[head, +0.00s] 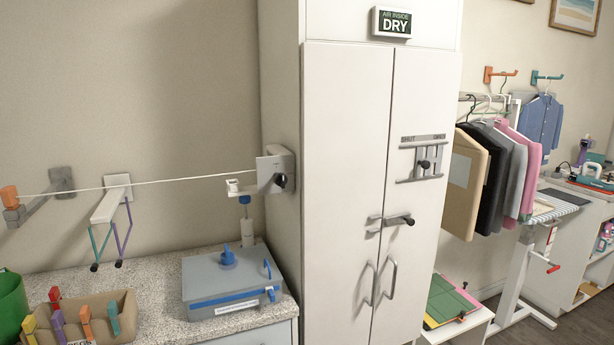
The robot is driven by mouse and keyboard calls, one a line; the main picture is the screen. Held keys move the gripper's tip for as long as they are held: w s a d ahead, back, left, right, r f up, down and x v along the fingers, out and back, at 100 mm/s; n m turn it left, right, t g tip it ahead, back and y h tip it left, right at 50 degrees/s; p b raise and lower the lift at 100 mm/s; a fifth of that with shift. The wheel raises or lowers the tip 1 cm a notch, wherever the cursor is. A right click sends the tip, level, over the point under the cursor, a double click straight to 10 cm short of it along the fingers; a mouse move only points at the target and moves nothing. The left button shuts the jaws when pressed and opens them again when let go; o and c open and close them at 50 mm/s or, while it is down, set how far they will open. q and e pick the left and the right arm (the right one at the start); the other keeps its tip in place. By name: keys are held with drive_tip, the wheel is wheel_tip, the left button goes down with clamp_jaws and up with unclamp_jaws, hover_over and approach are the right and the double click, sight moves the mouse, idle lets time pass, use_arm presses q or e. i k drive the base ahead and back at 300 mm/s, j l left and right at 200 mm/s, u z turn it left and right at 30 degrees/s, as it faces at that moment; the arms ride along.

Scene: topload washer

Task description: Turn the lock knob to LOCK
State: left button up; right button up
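A blue knob (228,258) stands on top of a grey box-shaped washer (207,278) on the speckled counter at the lower left. The washer's lid looks shut. A blue handle (267,268) sits on the right of its top, and a blue latch-like part (271,294) is at its front right corner. A pale label (237,307) is on the front, too small to read. I cannot read a LOCK mark or tell which way the knob points. Neither of my grippers is in view.
The counter (160,325) also holds a tan tray (128,318) of coloured pegs and a green bin (10,305). A clothesline (150,183) runs above to a bracket (275,172) on the tall white cabinet (345,120), right of the washer. Hanging clothes are further right.

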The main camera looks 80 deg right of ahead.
sight(281, 179)
drive_tip(key=z, duration=2.4)
